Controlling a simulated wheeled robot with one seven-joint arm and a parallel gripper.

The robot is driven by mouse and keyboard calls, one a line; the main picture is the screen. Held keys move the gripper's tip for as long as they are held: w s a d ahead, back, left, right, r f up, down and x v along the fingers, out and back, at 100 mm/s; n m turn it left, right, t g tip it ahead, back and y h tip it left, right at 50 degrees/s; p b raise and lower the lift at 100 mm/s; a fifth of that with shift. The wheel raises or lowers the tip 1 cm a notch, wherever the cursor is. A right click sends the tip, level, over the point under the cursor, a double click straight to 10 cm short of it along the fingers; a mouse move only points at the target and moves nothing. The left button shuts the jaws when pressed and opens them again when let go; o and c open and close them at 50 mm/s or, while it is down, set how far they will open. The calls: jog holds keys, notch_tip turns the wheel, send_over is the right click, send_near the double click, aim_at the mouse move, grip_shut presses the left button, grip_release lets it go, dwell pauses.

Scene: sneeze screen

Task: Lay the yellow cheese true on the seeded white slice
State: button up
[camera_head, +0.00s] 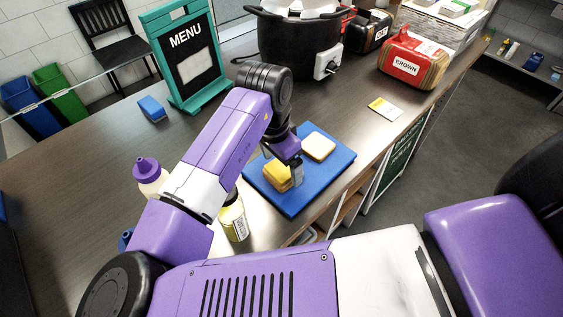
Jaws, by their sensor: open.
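The blue board (323,177) lies on the dark counter near its front edge. A pale bread slice (319,147) lies flat on the board's far right part; seeds are too small to make out. The yellow cheese (277,174) is on the board's left part, in what looks like a small stack whose layers I cannot tell apart. My gripper (296,179) points down over the board, at the right side of the yellow cheese. It is open. My arm hides part of the board's left edge, and I cannot tell whether the fingers touch the cheese.
A black cooker (300,45) stands behind the board. A red "BROWN" bread bag (408,62) and a yellow-white card (385,107) are at right. A yellow-labelled bottle (234,218) and a purple-capped bottle (149,175) stand near my arm. The menu stand (186,55) is at left.

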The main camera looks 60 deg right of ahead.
jog(key=shift+w+a+r+b, duration=0.1)
jog(key=shift+a+r+b, duration=0.1)
jog(key=shift+r, duration=1.1)
jog(key=shift+w+a+r+b, duration=0.1)
jog(key=shift+a+r, duration=0.05)
jog(key=shift+r, duration=1.15)
jog(key=shift+a+r+b, duration=0.1)
jog(key=shift+a+r, duration=0.1)
jog(key=shift+r, duration=1.1)
